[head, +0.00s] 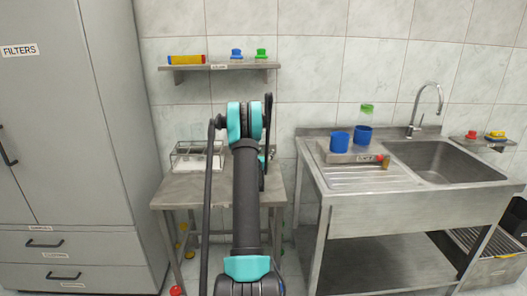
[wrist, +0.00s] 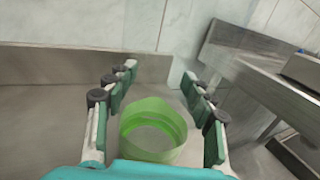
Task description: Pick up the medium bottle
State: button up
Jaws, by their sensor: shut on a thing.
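In the wrist view my gripper (wrist: 160,78) has its two green-padded fingers on either side of a green, open-topped round container (wrist: 152,132). The fingers are shut on it, and I look down into its hollow inside. Its lower part is hidden, and I cannot tell its size class. In the head view my arm hides the gripper and this container, over the small steel table (head: 180,190). A bottle with a blue cap (head: 236,54) and one with a green cap (head: 261,55) stand on the wall shelf (head: 190,68).
A grey cabinet (head: 75,130) stands at left. A gap separates table and sink.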

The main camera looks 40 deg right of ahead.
jog(key=shift+r, duration=0.15)
jog(key=shift+c, duration=0.4)
notch_tip(320, 180, up, 25)
jog(key=shift+f, duration=0.15)
dwell(0.8)
